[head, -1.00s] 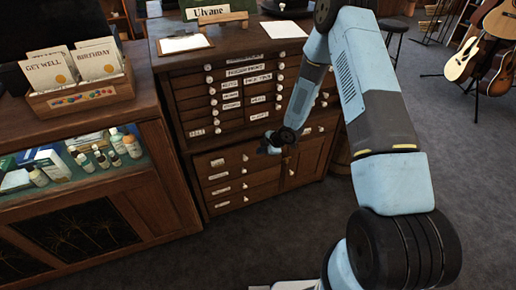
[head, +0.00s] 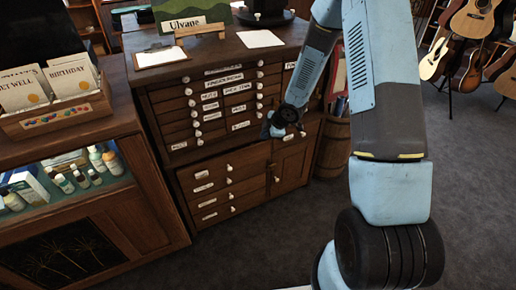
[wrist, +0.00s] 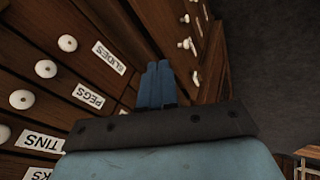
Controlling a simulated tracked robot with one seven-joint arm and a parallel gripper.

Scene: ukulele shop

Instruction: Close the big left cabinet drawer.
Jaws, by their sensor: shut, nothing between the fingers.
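The wooden cabinet (head: 163,95) stands at the centre of the head view, with rows of small labelled drawers above. My gripper (head: 273,131) is shut and empty, close to the cabinet front, above and right of that drawer's knob (head: 229,167). In the wrist view my shut fingers (wrist: 160,69) point down the front past the small drawers; knobs of the lower drawers (wrist: 188,43) show beyond them.
A lower door (head: 294,163) is right of the big drawers, and a wooden barrel (head: 333,147) stands beside the cabinet. A glass-fronted counter (head: 110,205) with a card box is close on the left. Grey floor lies open in front. Guitars (head: 470,45) stand far right.

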